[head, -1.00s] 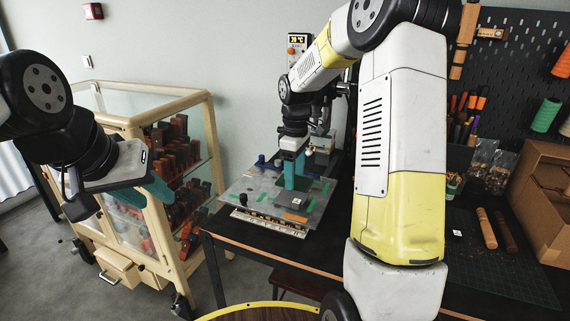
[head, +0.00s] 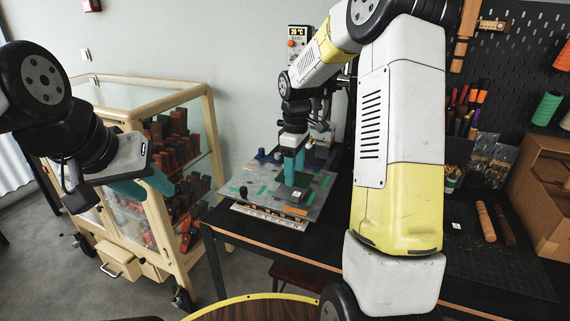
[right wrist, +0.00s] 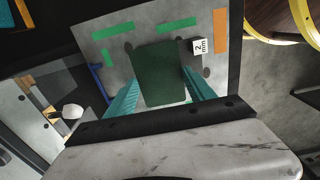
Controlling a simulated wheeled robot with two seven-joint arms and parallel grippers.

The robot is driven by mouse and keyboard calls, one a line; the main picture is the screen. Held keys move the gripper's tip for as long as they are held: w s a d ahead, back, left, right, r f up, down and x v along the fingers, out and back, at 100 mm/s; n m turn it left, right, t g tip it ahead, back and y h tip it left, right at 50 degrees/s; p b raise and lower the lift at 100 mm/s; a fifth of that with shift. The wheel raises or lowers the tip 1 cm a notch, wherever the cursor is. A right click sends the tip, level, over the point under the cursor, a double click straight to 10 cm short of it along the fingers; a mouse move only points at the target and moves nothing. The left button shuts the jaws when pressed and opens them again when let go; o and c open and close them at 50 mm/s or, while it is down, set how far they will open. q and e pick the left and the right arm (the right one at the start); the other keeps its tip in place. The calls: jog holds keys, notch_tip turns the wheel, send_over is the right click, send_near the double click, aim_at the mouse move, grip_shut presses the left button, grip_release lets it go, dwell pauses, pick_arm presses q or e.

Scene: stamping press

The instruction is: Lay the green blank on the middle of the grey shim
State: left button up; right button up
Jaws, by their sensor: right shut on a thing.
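My right gripper (head: 293,165) is shut on the dark green blank. In the right wrist view, the blank (right wrist: 160,74) sits between the two teal fingers (right wrist: 163,100), over the grey plate. A dark grey shim (head: 288,193) with a white tag lies on the plate below the gripper in the head view. In the right wrist view its "2 mm" tag (right wrist: 200,46) shows beside the blank, which hides much of the shim. I cannot tell whether blank and shim touch. My left gripper (head: 148,188) hangs at the left, its teal fingers apart and empty.
The grey plate (head: 250,203) carries green and orange tape strips and stands on a black table (head: 240,232). A blue part (right wrist: 97,80) is at the plate's edge. A glass-topped wooden cabinet (head: 110,85) stands left. A cardboard box (head: 540,190) is at the right.

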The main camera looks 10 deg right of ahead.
jog(key=shift+f, duration=1.15)
jog(key=o, duration=1.2)
jog(key=shift+c, duration=0.8)
jog(key=shift+r, duration=0.15)
jog(key=shift+r, duration=3.4)
